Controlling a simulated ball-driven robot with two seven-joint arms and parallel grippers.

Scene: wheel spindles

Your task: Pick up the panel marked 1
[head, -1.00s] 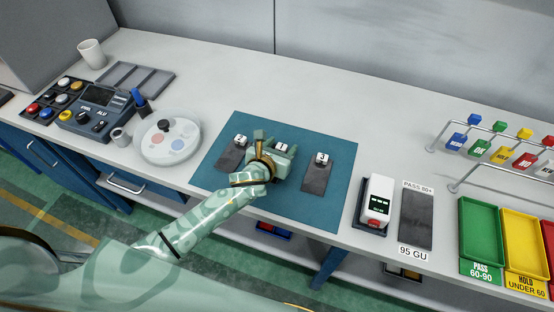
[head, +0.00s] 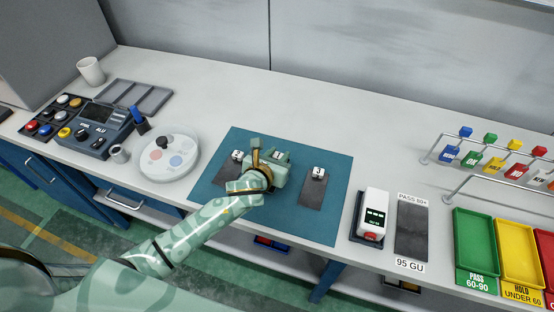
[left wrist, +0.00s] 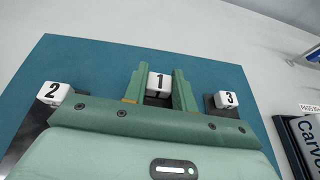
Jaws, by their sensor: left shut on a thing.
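The panel marked 1 shows mainly its white block (left wrist: 159,82) with a black 1, with a little dark surface below it in the left wrist view. My left gripper (left wrist: 157,88) is shut on this block, one green finger on each side. In the head view the gripper (head: 273,158) hides most of the panel, and the white block (head: 280,155) shows at its far side. I cannot tell whether the panel is clear of the mat. My right gripper is not in view.
Panel 2 (head: 227,174) lies left and panel 3 (head: 312,192) right on the teal mat (head: 335,215). A white round dish (head: 168,155) stands left of the mat. A white-and-red device (head: 372,212), a dark plate (head: 411,230) and coloured trays (head: 476,246) are to the right.

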